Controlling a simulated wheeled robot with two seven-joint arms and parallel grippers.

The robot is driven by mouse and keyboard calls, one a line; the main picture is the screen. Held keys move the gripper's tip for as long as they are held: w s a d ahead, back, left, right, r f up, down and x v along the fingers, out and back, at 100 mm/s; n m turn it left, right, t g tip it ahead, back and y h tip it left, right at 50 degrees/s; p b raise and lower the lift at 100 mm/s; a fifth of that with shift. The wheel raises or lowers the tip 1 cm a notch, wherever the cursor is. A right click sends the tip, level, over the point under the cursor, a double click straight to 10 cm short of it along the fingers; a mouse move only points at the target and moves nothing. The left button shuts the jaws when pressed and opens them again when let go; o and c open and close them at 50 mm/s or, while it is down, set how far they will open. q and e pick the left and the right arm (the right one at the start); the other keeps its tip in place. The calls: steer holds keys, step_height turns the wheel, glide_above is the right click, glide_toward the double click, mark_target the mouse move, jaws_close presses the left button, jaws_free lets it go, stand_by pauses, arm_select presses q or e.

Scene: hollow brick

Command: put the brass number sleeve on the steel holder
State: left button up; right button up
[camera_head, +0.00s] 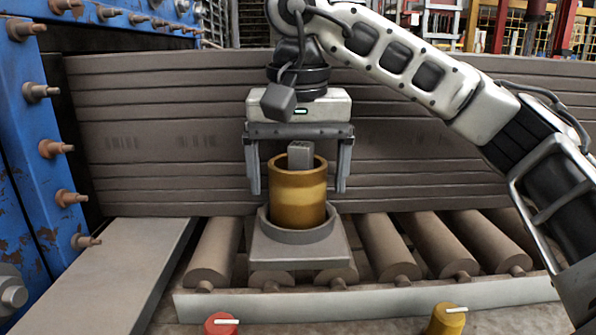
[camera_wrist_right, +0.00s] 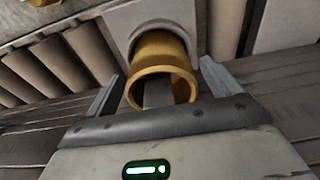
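The brass number sleeve (camera_head: 298,200) stands upright in the round collar of the steel holder (camera_head: 300,250). A grey square post (camera_head: 300,154) shows inside the sleeve and rises slightly above its rim. The sleeve's lower edge is hidden by the collar. My right gripper (camera_head: 298,180) is open, with one finger on each side of the sleeve and a visible gap on both sides. In the right wrist view the sleeve (camera_wrist_right: 160,52) lies between the spread fingers, around the grey post. My left gripper is not in view.
The holder's plate rests on a row of grey rollers (camera_head: 384,250). A stack of grey slabs (camera_head: 430,140) stands behind. A blue steel frame with bolts (camera_head: 30,150) is at left. A red knob (camera_head: 221,325) and a yellow knob (camera_head: 446,320) are in front.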

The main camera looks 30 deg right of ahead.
mark_target(298, 202)
arm_select(q)
steer(key=p, duration=0.2)
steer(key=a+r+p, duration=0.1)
steer(key=p, duration=0.1)
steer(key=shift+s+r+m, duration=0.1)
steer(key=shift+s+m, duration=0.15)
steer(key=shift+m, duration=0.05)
arm_select(e)
step_height(298, 202, up, 12)
steer(key=s, duration=0.1)
steer(key=shift+s+a+r, duration=0.15)
steer(key=shift+a, duration=0.2)
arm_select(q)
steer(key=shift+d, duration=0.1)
